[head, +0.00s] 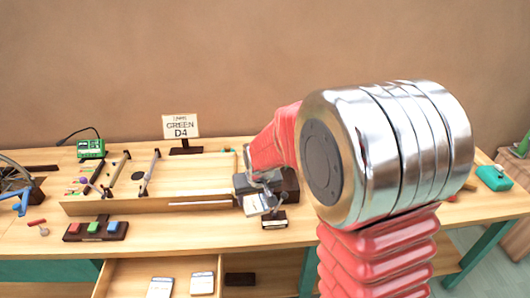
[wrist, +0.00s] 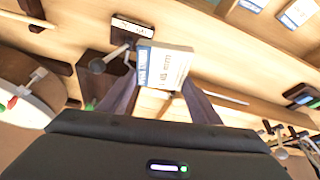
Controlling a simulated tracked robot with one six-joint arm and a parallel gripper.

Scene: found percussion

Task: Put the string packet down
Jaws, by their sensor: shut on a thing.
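My gripper (head: 262,186) is low over the front middle of the bench, shut on a white string packet (head: 255,205) with small printing. In the wrist view the packet (wrist: 172,66) sticks out beyond my two grey fingers (wrist: 160,92), its printed face to the camera. A dark block with a white label (head: 274,219) is just beside the packet; this label (wrist: 133,27) also shows near it in the wrist view. I cannot tell whether the packet touches the bench. My arm hides part of the bench behind it.
A wooden board with rods (head: 200,170) lies left of my gripper. A three-coloured button block (head: 95,228) is at front left.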

